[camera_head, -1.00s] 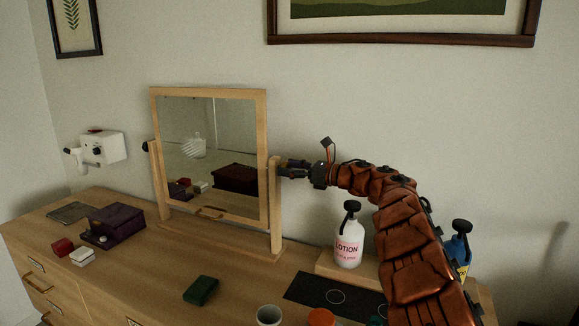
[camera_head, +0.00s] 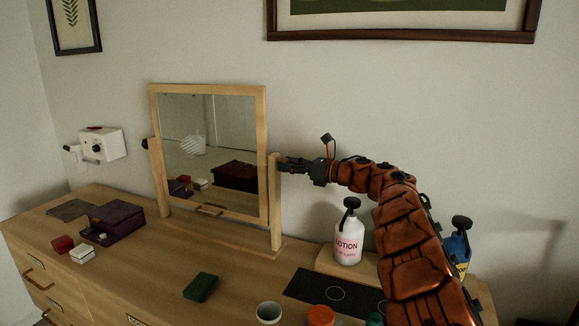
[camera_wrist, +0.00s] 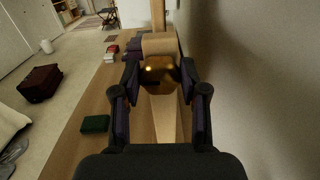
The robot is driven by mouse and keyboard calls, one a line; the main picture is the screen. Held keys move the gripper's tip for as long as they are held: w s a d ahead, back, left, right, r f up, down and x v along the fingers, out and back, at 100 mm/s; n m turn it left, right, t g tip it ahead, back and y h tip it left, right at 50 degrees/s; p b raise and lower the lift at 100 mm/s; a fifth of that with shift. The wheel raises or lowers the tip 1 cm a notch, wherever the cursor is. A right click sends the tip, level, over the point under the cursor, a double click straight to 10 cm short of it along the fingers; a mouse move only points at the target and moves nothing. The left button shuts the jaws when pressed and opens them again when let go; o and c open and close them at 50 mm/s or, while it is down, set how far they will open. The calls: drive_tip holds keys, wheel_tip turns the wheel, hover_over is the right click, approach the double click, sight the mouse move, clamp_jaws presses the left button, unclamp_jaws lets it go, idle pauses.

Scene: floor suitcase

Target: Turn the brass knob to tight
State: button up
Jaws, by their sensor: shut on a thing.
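The brass knob (camera_wrist: 158,76) shows in the wrist view as a shiny gold piece at the side of the mirror's post. My gripper (camera_wrist: 160,80) has its two dark fingers on either side of the knob and is shut on it. In the head view my gripper (camera_head: 283,165) is at the upper end of the mirror's right post (camera_head: 277,205), and its fingers hide the knob there. The framed mirror (camera_head: 257,150) stands upright on the dresser between its two posts. Any tightness marking on the knob cannot be made out.
A lotion bottle (camera_head: 348,240) and a blue bottle (camera_head: 457,247) stand on a wooden riser below my arm. The wall is close behind.

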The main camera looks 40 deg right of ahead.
drive_tip(key=shift+w+d+f+m+p, duration=0.1)
drive_tip(key=shift+m+p, duration=0.6)
drive_tip(key=shift+m, duration=3.65)
drive_tip(key=shift+d+f+m+p, duration=0.1)
drive_tip(key=shift+m+p, duration=0.55)
drive_tip(key=shift+m, duration=3.7)
drive_tip(key=o, duration=1.1)
